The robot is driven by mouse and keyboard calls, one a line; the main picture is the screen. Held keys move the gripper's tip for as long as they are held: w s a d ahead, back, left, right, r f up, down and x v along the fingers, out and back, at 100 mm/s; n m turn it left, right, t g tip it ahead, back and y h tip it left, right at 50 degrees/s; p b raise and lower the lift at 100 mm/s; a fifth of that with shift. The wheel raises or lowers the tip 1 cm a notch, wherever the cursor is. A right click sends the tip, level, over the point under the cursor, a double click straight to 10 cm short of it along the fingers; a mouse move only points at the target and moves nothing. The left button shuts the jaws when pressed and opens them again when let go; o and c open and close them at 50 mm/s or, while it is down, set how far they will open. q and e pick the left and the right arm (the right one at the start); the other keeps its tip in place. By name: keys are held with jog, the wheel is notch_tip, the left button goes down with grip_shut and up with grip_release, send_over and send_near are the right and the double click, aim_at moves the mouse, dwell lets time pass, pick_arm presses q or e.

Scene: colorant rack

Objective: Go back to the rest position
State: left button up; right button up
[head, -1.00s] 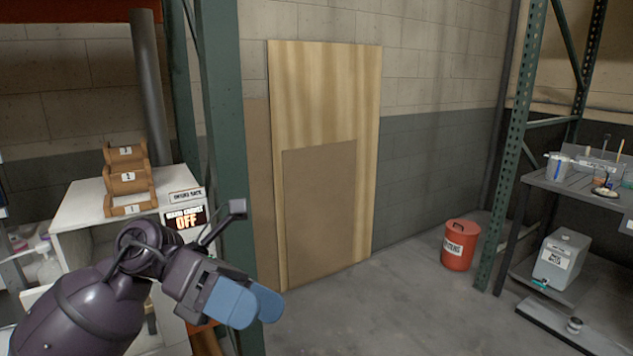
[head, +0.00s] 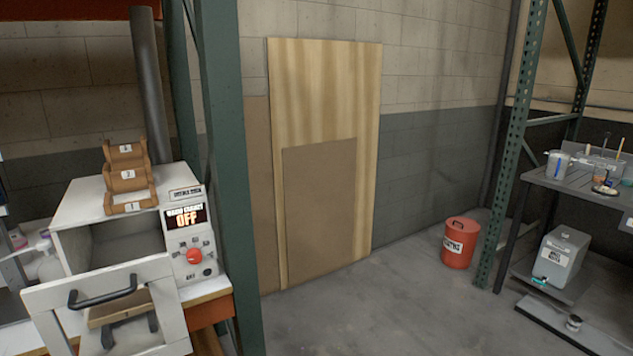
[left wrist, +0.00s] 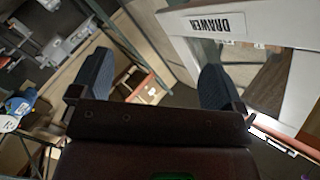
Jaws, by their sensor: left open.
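My left gripper (left wrist: 155,82) shows in the left wrist view, with its two dark blue fingers wide apart and nothing between them. It is out of the head view. A white panel marked "DRAWER" (left wrist: 222,24) lies beyond the right finger in the left wrist view. My right gripper is in neither view.
A white oven (head: 70,205) with its door (head: 105,305) lowered open stands at the left. A brown stepped rack (head: 128,180) sits on top of it. A green post (head: 225,150) rises beside it. A red bin (head: 460,245) stands on the open floor (head: 380,310) at right.

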pick_arm(q)
jog(key=s+a+f+n+g+y, duration=0.3)
jog(key=s+a+f, duration=0.1)
jog(key=s+f, duration=0.25)
jog(key=s+a+f+n+g+y, duration=0.2)
jog(key=s+a+f+n+g, duration=0.15)
jog(key=s+f, duration=0.3)
jog(key=w+d+f+n+t+b, duration=0.1)
jog(key=d+f+n+b, duration=0.3)
jog(key=d, duration=0.8)
jog(key=shift+w+f+b, duration=0.15)
jog(key=shift+f+b, duration=0.4)
jog(key=shift+f, duration=0.25)
